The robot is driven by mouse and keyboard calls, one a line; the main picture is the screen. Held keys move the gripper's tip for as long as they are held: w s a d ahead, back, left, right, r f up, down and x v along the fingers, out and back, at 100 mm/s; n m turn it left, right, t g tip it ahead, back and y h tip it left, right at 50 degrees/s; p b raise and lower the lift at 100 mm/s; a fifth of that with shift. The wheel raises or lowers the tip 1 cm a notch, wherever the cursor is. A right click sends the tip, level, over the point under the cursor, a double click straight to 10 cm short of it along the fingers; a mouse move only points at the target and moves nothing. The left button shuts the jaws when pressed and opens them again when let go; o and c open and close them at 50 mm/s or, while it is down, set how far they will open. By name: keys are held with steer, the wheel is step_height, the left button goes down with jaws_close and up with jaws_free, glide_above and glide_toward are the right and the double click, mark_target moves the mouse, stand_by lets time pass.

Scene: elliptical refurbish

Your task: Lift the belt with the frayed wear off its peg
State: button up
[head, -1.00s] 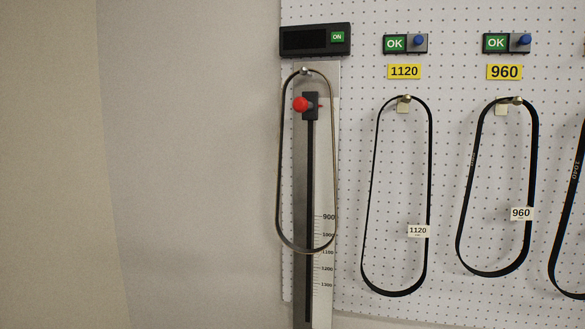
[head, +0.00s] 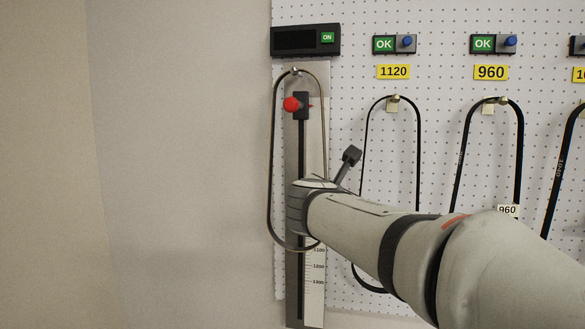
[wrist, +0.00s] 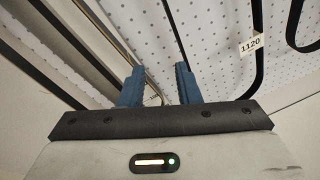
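My gripper (wrist: 158,72) shows two blue fingers apart, with nothing clearly held. In the wrist view a strand of the grey-brown belt (wrist: 115,42) runs down toward the gap between the fingers; contact cannot be told. My arm hides the gripper in the head view.
The pegboard (head: 350,60) carries a display box (head: 305,40) marked ON and OK boxes (head: 394,44) above yellow labels. A slider with a red knob (head: 291,104) sits on the scale (head: 313,275), inside the belt loop. The wall at left is bare.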

mark_target(325, 157)
steer(key=w+a+r+n+t, duration=0.3)
steer(key=w+a+r+n, duration=0.1)
steer(key=r+n, duration=0.2)
steer(key=shift+y, duration=0.4)
steer(key=p+x, duration=0.1)
steer(key=x, duration=0.3)
steer(key=p+x, duration=0.1)
steer(key=x, duration=0.1)
steer(key=shift+w+d+r+p, duration=0.1)
steer(key=shift+w+d+p, duration=0.2)
steer(key=shift+d, duration=0.25)
steer(key=shift+w, duration=0.3)
steer(key=shift+s, duration=0.1)
jaws_close()
